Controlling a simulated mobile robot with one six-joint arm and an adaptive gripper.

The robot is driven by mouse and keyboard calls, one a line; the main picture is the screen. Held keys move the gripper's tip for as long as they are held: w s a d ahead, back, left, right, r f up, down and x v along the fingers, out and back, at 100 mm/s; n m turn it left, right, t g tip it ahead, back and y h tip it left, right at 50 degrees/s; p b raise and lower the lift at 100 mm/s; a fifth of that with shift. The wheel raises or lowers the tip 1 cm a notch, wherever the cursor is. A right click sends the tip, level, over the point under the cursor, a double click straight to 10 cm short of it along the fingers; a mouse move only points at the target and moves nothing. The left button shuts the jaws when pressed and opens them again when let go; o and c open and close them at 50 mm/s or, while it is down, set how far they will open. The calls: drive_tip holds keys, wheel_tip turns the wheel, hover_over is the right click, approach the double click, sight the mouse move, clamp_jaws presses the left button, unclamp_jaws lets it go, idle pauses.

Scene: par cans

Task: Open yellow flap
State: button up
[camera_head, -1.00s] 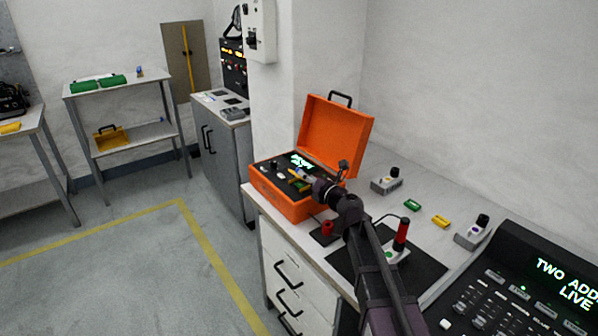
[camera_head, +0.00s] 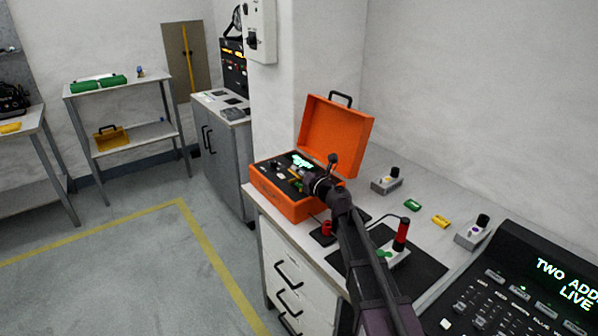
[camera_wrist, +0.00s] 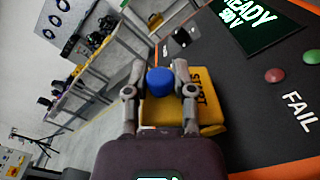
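The yellow flap (camera_wrist: 200,110), marked START, is on the dark panel in the wrist view. A round blue piece (camera_wrist: 160,82) shows in front of it, between my fingertips. My gripper (camera_wrist: 160,76) has its fingers apart, one on each side of the blue piece. The gap is about as wide as that piece, so I cannot tell whether they grip it. In the head view my gripper (camera_head: 307,181) is over the panel of the open orange case (camera_head: 290,208). It hides part of the panel. The orange lid (camera_head: 336,135) stands up behind.
In the wrist view, a READY screen (camera_wrist: 250,22) and red (camera_wrist: 275,75) and green (camera_wrist: 309,57) round pieces are on the panel.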

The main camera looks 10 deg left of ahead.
clamp_jaws()
drive_tip(key=shift+w+r, duration=0.1)
drive_tip(key=shift+w, duration=0.05)
drive_tip(key=shift+w+d+r+m, duration=0.2)
drive_tip(key=shift+w+d+m, duration=0.1)
drive_tip(key=shift+m, duration=0.6)
drive_tip(key=m, duration=0.1)
drive_tip(key=w+d+m, duration=0.1)
drive_tip(key=m, duration=0.1)
drive_tip(key=shift+r+p, duration=0.15)
drive_tip(key=shift+p, duration=0.25)
drive_tip(key=m, duration=0.1)
drive_tip(key=w+m, duration=0.1)
drive_tip(key=m, duration=0.1)
drive_tip(key=shift+d, duration=0.4)
drive_tip(key=shift+w+d+f+m, duration=0.15)
drive_tip(key=shift+w+d+m, duration=0.15)
drive_tip(key=shift+m, duration=0.7)
drive_tip(key=shift+w+d+f+m, duration=0.15)
drive_tip(key=shift+w+d+m, duration=0.15)
drive_tip(key=shift+m, duration=0.7)
